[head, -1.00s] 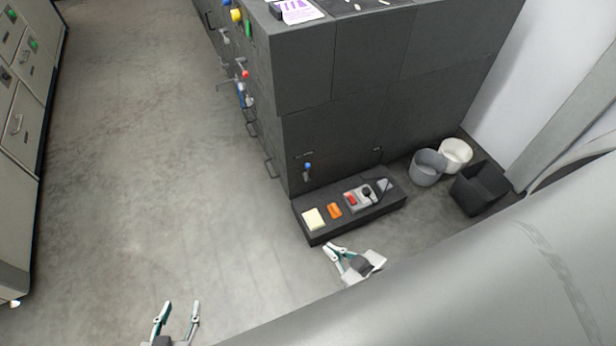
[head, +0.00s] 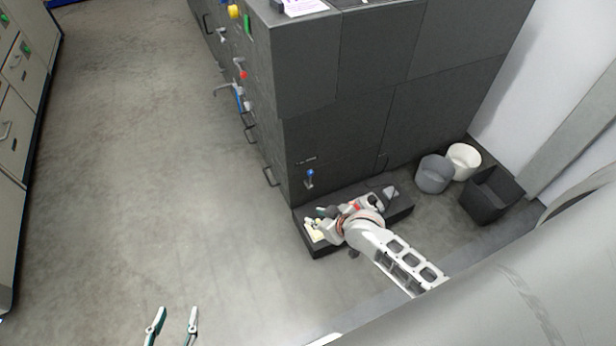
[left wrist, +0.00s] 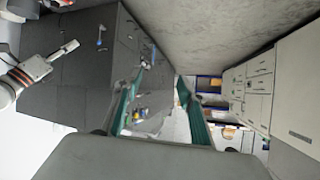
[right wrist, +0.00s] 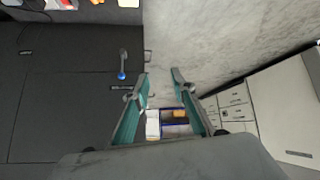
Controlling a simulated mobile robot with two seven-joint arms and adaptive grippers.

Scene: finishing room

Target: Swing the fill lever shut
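A lever with a blue knob (head: 310,176) sits low on the near face of the dark cabinet. It also shows in the right wrist view (right wrist: 122,64), left of the fingers and clear of them, and in the left wrist view (left wrist: 101,38). No readable label shows that it is the fill lever. My right gripper (head: 318,222) is over the low dark plinth, near the cabinet face; in the right wrist view (right wrist: 160,72) its fingers are apart and empty. My left gripper (head: 174,314) is open and empty above the floor, far from the lever.
The low plinth (head: 322,252) holds small items, partly hidden by my right arm. More handles, including a red-knobbed one (head: 242,74), line the cabinet's left side. Grey (head: 434,176) and white (head: 465,160) buckets and a black bin (head: 490,198) stand right. Floor at left is clear.

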